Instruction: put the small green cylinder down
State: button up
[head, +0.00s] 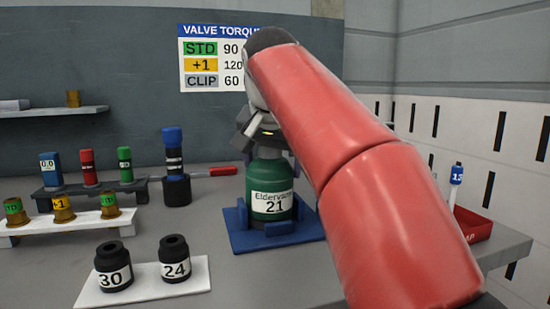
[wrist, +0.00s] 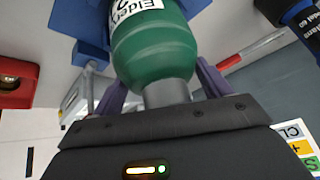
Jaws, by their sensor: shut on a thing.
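The small green cylinder (head: 270,181) has a white label with "21" on it and stands upright in the blue holder (head: 243,243) on the bench. Blue posts rise around its lower part. I cannot tell whether its base touches the holder's floor. My gripper (head: 266,151) is above it, shut on its grey neck, and my red arm reaches in from the right. In the wrist view the green cylinder (wrist: 155,58) sits between the two purple fingers of my gripper (wrist: 160,82). The blue holder (wrist: 80,18) shows behind it.
Black sockets marked 30 (head: 113,267) and 24 (head: 175,259) stand on a white tray at the front left. A blue-topped tool (head: 173,165) and racks of small parts are left of the holder. A red tray (head: 474,225) lies at right, partly hidden by my arm.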

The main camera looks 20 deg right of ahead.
jog(key=o, duration=2)
jog(key=shift+o, duration=0.2)
